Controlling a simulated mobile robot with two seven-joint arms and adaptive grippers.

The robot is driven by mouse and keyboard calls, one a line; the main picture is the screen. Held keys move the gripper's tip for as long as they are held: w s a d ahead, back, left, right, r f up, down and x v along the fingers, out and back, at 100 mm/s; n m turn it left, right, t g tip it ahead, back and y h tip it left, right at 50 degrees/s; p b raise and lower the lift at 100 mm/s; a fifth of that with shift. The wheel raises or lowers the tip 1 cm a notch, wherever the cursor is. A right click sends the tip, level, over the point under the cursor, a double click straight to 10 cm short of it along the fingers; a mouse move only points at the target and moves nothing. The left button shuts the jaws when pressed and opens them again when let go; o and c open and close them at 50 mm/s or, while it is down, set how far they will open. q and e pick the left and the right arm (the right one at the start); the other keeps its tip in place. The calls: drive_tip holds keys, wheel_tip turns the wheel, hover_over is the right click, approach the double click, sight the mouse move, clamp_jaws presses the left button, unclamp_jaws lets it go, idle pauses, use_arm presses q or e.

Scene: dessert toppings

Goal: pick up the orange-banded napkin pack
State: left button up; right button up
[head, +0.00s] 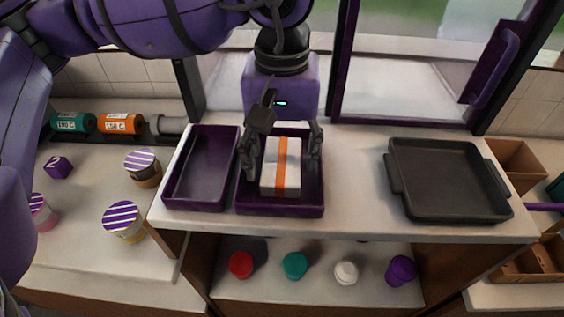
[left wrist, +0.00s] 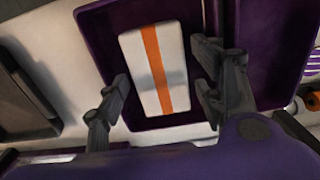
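The napkin pack (head: 268,180) is a white block with an orange band along its length. It lies in the right one of two purple trays (head: 280,211) on the raised counter. My left gripper (head: 281,160) points down over this tray, its fingers spread on either side of the pack. In the left wrist view the pack (left wrist: 172,75) lies between the open fingers (left wrist: 160,110), with a gap visible on each side. Whether the fingertips are level with the pack is hard to tell. My right gripper is not in view.
An empty purple tray (head: 201,170) stands directly left of the pack's tray. A dark baking pan (head: 447,180) sits to the right, with clear counter between. Striped-lid jars (head: 124,221) stand on the lower counter at left. Several coloured-lidded items, including a red one (head: 241,265), stand on the shelf below.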

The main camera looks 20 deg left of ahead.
use_arm(q)
drive_tip(key=c, duration=0.6)
drive_tip(key=shift+c, duration=0.3)
drive_tip(key=shift+r, duration=0.1)
drive_tip(key=shift+r, duration=0.5)
drive_tip(key=s+d+r, duration=0.6)
drive_tip(key=d+r, duration=0.6)
drive_tip(key=shift+s+b, duration=0.4)
drive_tip(key=shift+d+f, duration=0.1)
